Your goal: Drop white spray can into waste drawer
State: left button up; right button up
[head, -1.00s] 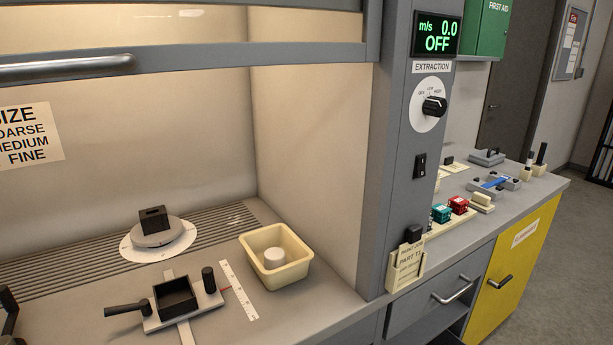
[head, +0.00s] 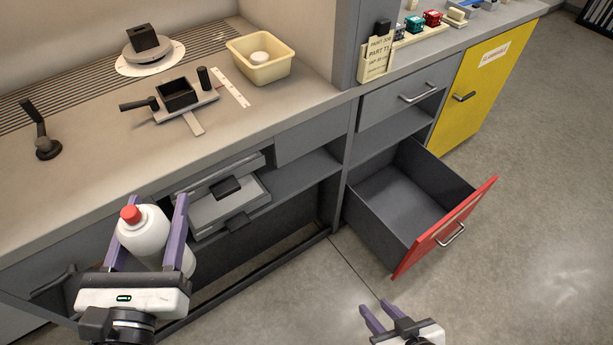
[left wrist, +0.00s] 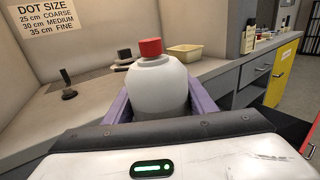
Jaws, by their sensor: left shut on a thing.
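The white spray can (head: 146,236) with a red cap is held between the purple fingers of my left gripper (head: 150,232), in front of the bench at the lower left. The can also fills the middle of the left wrist view (left wrist: 158,88). The waste drawer (head: 400,200) with a red front stands pulled open at the right, and its visible inside looks empty. The can is well to the left of the drawer. My right gripper (head: 380,318) is at the bottom edge, its two fingers apart with nothing between them, in front of the drawer.
The bench top holds a cream tub (head: 285,72), a black square mould (head: 177,97) and a turntable (head: 150,55). Below is an open shelf with a grey case (head: 222,205). A yellow cabinet door (head: 480,90) is shut beyond the drawer. Floor to the right is clear.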

aim_at(390, 209)
jog(key=z, duration=0.9)
jog(key=i, duration=1)
jog(key=z, duration=0.5)
jog(key=k, duration=0.55)
jog(key=z, duration=0.8)
jog(key=i, duration=1.05)
jog(key=u, duration=0.9)
